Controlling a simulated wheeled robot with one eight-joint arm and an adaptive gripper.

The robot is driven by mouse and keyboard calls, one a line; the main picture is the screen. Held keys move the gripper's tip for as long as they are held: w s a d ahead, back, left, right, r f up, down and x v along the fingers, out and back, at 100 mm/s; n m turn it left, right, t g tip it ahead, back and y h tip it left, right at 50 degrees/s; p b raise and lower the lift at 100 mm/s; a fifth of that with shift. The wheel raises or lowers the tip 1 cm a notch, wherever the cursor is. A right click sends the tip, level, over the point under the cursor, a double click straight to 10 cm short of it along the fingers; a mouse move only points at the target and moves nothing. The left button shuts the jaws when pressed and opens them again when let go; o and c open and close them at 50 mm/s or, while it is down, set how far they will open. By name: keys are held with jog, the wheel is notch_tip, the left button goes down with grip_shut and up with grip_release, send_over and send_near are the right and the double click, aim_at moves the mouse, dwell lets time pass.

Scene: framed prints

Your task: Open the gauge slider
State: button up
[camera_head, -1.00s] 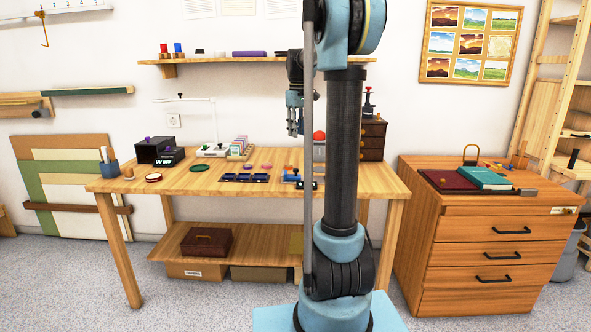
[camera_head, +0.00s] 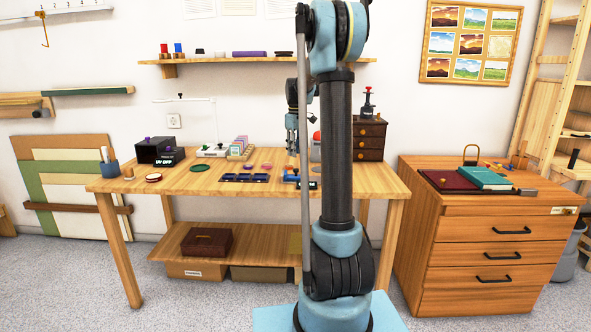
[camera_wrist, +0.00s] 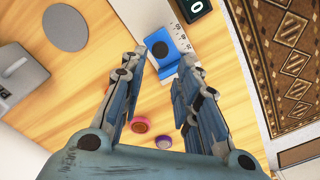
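The gauge lies on the workbench, with a white marked scale (camera_wrist: 188,45) and a dark display (camera_wrist: 193,10) reading 0 in the wrist view. The slider also shows small in the head view (camera_head: 290,178), below my gripper (camera_head: 291,148). In the wrist view my gripper (camera_wrist: 163,72) is open and empty, its two fingers apart on either side of the slider's image. The fingertips appear above the bench; the exact gap to the slider cannot be told.
A small drawer chest (camera_head: 370,138) stands right of my arm. Bare wood surrounds the gauge's left.

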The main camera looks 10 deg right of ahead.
notch_tip(320, 180, down, 8)
jog(key=shift+r, duration=0.1)
jog(key=shift+c, duration=0.3)
grip_shut()
